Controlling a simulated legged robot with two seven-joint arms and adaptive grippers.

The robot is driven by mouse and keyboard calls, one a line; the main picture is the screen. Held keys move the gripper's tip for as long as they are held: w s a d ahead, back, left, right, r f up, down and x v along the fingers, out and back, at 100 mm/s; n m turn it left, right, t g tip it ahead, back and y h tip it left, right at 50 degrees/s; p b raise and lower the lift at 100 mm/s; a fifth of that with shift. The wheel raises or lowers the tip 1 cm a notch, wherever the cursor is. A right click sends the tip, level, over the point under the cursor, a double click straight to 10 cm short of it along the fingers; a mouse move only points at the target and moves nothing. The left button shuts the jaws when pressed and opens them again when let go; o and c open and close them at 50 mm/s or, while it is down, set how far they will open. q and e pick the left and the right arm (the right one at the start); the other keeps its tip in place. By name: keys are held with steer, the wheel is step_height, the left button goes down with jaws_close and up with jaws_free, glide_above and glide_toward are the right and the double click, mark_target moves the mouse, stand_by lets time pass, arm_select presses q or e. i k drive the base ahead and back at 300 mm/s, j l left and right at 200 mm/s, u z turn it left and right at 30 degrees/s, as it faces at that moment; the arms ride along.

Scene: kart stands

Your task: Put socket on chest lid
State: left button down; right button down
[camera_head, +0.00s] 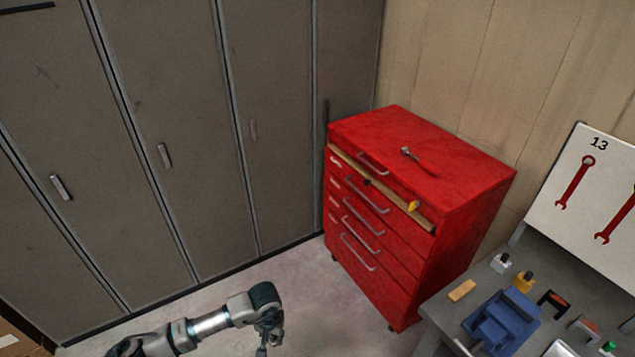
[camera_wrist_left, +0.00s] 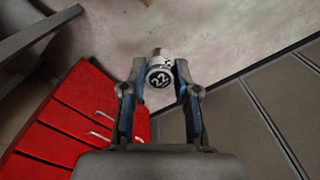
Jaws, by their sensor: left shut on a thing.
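The socket (camera_wrist_left: 160,73) is a silver cylinder with a dark end face marked 22, seen in the left wrist view. My left gripper (camera_wrist_left: 160,80) is shut on it, with a finger on each side. In the head view my left gripper (camera_head: 264,343) is low in the picture, left of the red chest and apart from it. The socket is too small to make out there. The chest lid (camera_head: 440,143) is the flat red top of the chest. A red-handled tool (camera_head: 420,161) lies on it. My right gripper is not in view.
The top drawer (camera_head: 400,204) shows a tan edge with a yellow item on it. Grey lockers (camera_head: 190,130) stand at left. A grey workbench (camera_head: 450,318) with a blue vise-like object (camera_head: 502,318) is at right. The lid is bare around the tool.

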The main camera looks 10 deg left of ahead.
mark_target(376, 135)
steer(key=i+j+u, duration=0.2)
steer(key=u, duration=0.2)
steer(key=i+u, duration=0.35)
steer(key=i+j+z, duration=0.1)
steer(key=i+z, duration=0.2)
steer(key=i+j+z, duration=0.35)
steer(key=i+l, duration=0.05)
steer(key=l, duration=0.05)
